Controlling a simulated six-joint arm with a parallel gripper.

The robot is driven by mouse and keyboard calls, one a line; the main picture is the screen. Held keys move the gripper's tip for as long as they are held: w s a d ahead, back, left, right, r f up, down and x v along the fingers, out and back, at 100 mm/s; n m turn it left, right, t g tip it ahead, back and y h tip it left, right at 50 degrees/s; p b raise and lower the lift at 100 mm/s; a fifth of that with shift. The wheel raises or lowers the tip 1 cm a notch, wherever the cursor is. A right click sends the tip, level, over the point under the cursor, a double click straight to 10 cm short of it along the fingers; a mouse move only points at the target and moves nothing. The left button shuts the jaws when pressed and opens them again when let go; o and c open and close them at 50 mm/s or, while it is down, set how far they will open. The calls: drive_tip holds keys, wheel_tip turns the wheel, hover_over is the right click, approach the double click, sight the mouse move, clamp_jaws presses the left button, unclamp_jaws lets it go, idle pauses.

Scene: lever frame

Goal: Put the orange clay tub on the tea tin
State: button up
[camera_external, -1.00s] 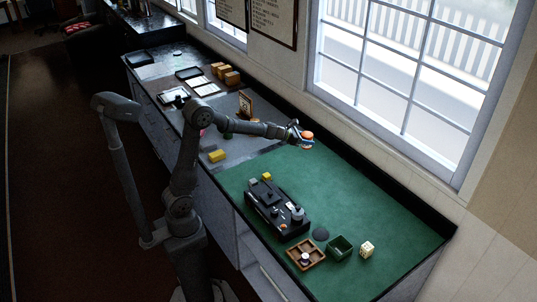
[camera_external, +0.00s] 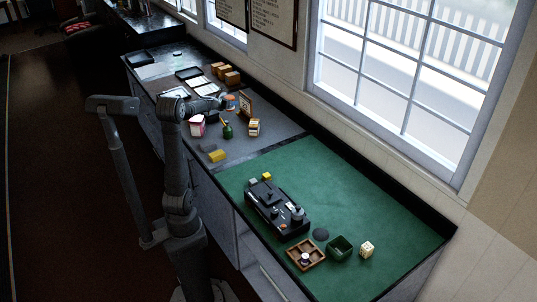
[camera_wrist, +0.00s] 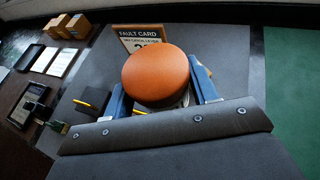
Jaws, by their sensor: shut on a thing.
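The orange clay tub (camera_wrist: 155,76) fills the middle of the wrist view, its round orange top facing the camera. My gripper (camera_wrist: 163,92) is shut on it, with a blue finger on either side. In the outside view the tub is a small orange patch (camera_external: 230,97) at the end of my gripper (camera_external: 227,102), held above the grey part of the bench near the standing card. I cannot surely pick out the tea tin; a small yellow and white object (camera_external: 254,127) stands to the right of a green bottle-like object (camera_external: 227,131).
The fault card (camera_external: 245,105) stands close beside the tub. A pink and white object (camera_external: 197,126) and a yellow block (camera_external: 217,156) are nearby. Cardboard boxes (camera_external: 228,76) and trays lie farther back. The green mat (camera_external: 375,205) holds a black device (camera_external: 276,206), with free room behind it.

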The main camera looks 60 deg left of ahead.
drive_tip(key=s+a+r+n+g+y, duration=0.1)
drive_tip(key=s+a+n+y, duration=0.1)
drive_tip(key=s+a, duration=0.65)
hover_over(197, 118)
drive_tip(key=f, duration=0.6)
drive_tip(key=shift+d+f, duration=0.25)
drive_tip(key=shift+d, duration=0.05)
drive_tip(key=shift+s+a+f, duration=0.1)
drive_tip(key=shift+a+f, duration=0.05)
drive_tip(key=shift+a, duration=0.1)
drive_tip(key=shift+f, duration=2.05)
drive_tip(key=shift+f, duration=0.15)
drive_tip(key=o, duration=1.2)
drive_tip(key=shift+c, duration=0.2)
